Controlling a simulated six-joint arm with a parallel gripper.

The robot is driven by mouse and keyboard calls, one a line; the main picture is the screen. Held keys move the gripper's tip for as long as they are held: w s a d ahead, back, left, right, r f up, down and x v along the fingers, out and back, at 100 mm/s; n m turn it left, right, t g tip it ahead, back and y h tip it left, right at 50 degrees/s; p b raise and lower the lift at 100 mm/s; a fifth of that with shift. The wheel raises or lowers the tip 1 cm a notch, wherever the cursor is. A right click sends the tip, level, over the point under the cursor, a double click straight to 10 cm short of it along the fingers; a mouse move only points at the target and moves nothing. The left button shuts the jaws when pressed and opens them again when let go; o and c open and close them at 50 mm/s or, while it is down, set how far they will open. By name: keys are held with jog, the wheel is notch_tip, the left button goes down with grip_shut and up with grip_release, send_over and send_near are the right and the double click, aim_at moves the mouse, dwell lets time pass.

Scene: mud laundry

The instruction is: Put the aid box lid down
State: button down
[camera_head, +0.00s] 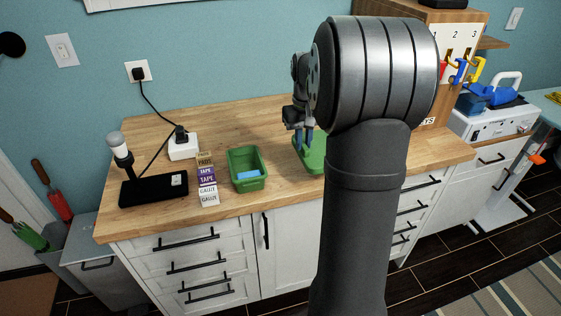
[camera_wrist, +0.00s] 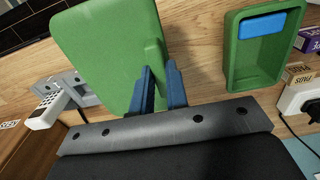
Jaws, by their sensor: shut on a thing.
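The green aid box lid (camera_wrist: 105,45) is a flat panel with a raised handle. My gripper (camera_wrist: 160,78) has its blue fingers shut on that handle in the wrist view. In the head view my gripper (camera_head: 298,138) is at the lid (camera_head: 304,158), right of the box, with my arm hiding much of the lid. I cannot tell whether the lid touches the counter. The open green aid box (camera_head: 246,182) stands on the counter with a blue item (camera_head: 248,174) inside. The box also shows at the right in the wrist view (camera_wrist: 232,65).
Small labelled boxes (camera_head: 207,180) stand left of the aid box. A black base with a white-topped device (camera_head: 153,188) and a white plug block (camera_head: 183,147) are farther left. A wooden key cabinet (camera_head: 412,15) stands at the back right. The counter (camera_head: 235,128) behind the box is clear.

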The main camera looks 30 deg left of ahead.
jog(key=a+f, duration=0.1)
jog(key=a, duration=0.1)
jog(key=a+f, duration=0.2)
jog(key=a, duration=0.1)
jog(key=s+a+f, duration=0.1)
jog(key=a+f, duration=0.1)
jog(key=a, duration=0.1)
jog(key=shift+a, duration=0.2)
jog(key=shift+f, duration=2)
jog(key=shift+f, duration=0.15)
jog(key=c, duration=1.4)
grip_release()
jog(key=shift+c, duration=0.2)
notch_tip(320, 180, up, 12)
